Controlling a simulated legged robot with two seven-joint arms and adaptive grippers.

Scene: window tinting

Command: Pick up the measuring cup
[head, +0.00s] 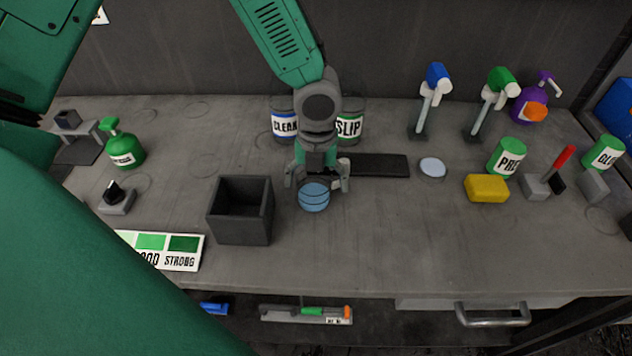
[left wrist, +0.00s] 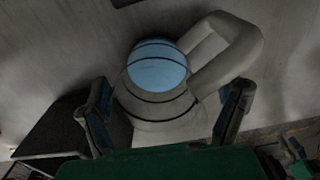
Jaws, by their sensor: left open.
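The measuring cup (head: 314,198) is light blue inside with dark rings, and stands on the grey bench at the middle. In the left wrist view the cup (left wrist: 158,68) shows a pale grey body with dark bands and a large handle at its upper right. My left gripper (head: 317,184) is open, pointing down from above, with its fingers at either side of the cup. In the left wrist view the fingers (left wrist: 165,115) are apart and flank the cup's lower part; I cannot tell whether they touch it. My right gripper is not in view.
A dark open box (head: 240,211) stands just left of the cup. CLEAN (head: 284,126) and SLIP (head: 350,127) containers stand behind my gripper. A dark flat pad (head: 378,166) and a pale disc (head: 432,167) lie to the right. The bench front right of the cup is clear.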

